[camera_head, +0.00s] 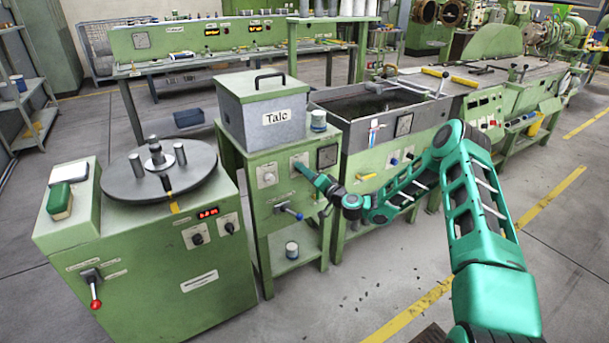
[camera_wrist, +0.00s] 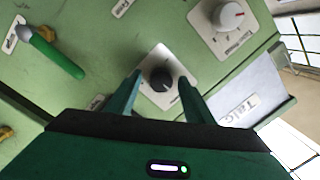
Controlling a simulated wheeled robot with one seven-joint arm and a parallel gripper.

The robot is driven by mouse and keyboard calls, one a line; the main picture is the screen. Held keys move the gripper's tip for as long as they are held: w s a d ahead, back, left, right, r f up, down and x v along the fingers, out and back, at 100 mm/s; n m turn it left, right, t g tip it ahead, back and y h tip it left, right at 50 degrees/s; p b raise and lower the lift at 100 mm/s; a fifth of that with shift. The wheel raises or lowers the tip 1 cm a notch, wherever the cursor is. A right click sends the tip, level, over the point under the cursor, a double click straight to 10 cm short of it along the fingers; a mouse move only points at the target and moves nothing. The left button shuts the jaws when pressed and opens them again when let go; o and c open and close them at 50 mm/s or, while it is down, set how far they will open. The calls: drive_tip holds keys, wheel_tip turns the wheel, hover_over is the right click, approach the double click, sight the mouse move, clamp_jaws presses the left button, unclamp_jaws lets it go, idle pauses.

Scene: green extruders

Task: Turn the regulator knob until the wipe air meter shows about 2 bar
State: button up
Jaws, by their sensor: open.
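A small black knob (camera_wrist: 161,79) on a white plate shows in the wrist view, and its label is too blurred to read. My gripper (camera_wrist: 157,86) is open, with one finger on each side of this knob; I cannot tell whether they touch it. In the head view my gripper (camera_head: 298,166) is at the upper front panel of the green talc cabinet (camera_head: 262,232) and hides most of the knob's plate. A dark square meter (camera_head: 327,156) sits just right of it. Its reading and label are too small to make out.
The talc box (camera_head: 264,112) stands on the cabinet. A turntable machine (camera_head: 147,243) is at the left.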

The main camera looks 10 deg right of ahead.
drive_tip(key=shift+w, duration=0.1)
drive_tip(key=c, duration=1)
drive_tip(key=shift+c, duration=0.2)
drive_tip(key=shift+f+m, duration=0.1)
drive_tip(key=shift+m, duration=0.2)
drive_tip(key=o, duration=1)
drive_tip(key=shift+o, duration=0.2)
drive_tip(key=v, duration=1)
drive_tip(key=shift+s+d, duration=0.2)
drive_tip(key=shift+s, duration=0.15)
